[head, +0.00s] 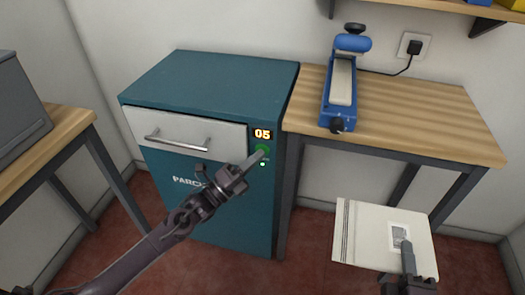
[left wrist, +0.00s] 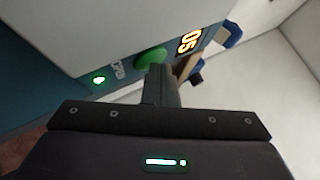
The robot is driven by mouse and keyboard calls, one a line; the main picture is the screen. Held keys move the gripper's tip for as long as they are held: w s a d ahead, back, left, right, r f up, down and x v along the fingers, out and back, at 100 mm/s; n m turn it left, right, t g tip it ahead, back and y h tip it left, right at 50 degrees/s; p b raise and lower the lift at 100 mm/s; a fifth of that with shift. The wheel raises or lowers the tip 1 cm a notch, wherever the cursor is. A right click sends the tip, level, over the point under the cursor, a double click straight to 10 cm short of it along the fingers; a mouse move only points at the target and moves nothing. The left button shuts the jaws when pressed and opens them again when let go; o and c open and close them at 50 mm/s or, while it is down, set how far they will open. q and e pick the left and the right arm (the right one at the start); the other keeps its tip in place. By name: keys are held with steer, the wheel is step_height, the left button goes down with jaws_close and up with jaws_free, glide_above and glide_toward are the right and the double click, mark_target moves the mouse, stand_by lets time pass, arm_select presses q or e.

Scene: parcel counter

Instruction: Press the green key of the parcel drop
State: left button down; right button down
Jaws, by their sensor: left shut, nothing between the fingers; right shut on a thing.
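The parcel drop (head: 215,80) is a teal cabinet with a white drawer front and a metal handle; the drawer is shut. Its green key (head: 263,149) sits on the right of the front, below a display reading 05 (head: 262,134). My left gripper (head: 260,155) is shut and empty, its fingertips at the key and covering part of it. In the left wrist view the green key (left wrist: 151,58) shows just beyond the fingertips; I cannot tell whether they touch. My right gripper (head: 406,245) is shut on a flat white parcel (head: 365,228) with a label, held at the lower right.
A wooden table (head: 410,115) right of the cabinet bears a blue sealing device (head: 343,85), with a cable to a wall socket (head: 413,46). Another table (head: 50,150) with a grey box stands at the left. A small green light (head: 262,164) glows below the key.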

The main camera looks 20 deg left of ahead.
arm_select(q)
steer(key=shift+s, duration=0.15)
arm_select(e)
steer(key=shift+r, duration=0.1)
arm_select(q)
steer(key=shift+s+p, duration=0.3)
steer(key=shift+s, duration=0.1)
arm_select(e)
steer(key=shift+r, duration=0.2)
